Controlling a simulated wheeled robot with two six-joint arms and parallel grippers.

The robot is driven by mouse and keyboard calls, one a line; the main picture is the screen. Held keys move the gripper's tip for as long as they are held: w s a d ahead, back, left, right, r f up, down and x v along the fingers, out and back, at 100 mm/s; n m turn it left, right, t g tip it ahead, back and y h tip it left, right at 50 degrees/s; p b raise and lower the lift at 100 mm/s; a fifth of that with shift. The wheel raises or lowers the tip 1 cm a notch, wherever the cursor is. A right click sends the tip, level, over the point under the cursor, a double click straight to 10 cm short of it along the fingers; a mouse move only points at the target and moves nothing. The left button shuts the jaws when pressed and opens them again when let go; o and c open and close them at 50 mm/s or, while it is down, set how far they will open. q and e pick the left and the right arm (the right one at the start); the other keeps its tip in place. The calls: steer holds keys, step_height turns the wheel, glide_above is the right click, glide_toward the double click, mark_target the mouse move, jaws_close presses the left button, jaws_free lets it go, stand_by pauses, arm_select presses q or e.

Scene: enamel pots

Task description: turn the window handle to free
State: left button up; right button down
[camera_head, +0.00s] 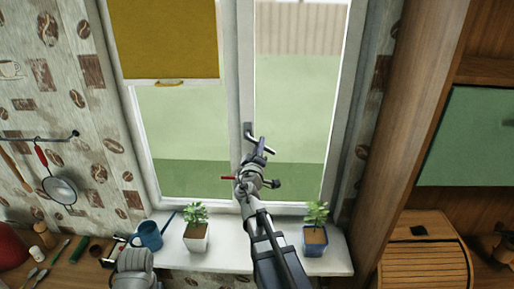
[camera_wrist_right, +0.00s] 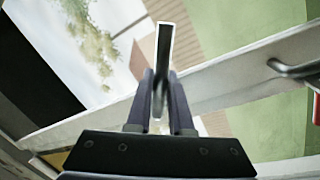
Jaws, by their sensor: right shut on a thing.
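The dark grey window handle (camera_head: 250,131) is on the white middle upright of the window. In the head view its lever slants down and to the right from its mount. My right gripper (camera_head: 264,149) is at the lever, with the arm coming up from below. In the wrist view the handle's dark bar (camera_wrist_right: 164,60) stands between the two fingers of my right gripper (camera_wrist_right: 161,100), which are shut on it. The fingers hide part of the bar.
A yellow blind (camera_head: 163,40) covers the upper left pane. A wooden cabinet (camera_head: 412,120) stands right.

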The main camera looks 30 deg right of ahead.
mark_target(262, 127)
steer(key=n, duration=0.1)
steer(key=r+n, duration=0.1)
steer(key=n, duration=0.1)
steer(key=n+t+p, duration=0.1)
steer(key=shift+s+d+r+y, duration=0.2)
steer(key=shift+d+r+y, duration=0.1)
steer(key=shift+r, duration=0.05)
steer(key=shift+r+n+t+y+p, duration=0.2)
steer(key=shift+r+n+p, duration=0.1)
steer(key=shift+n, duration=0.75)
steer(key=shift+r+n+t+y+p, duration=0.1)
steer(key=shift+r+n+y+p, duration=0.15)
steer(key=shift+n, duration=0.8)
steer(key=c, duration=0.8)
jaws_free()
steer(key=shift+r, duration=0.1)
steer(key=shift+s, duration=0.1)
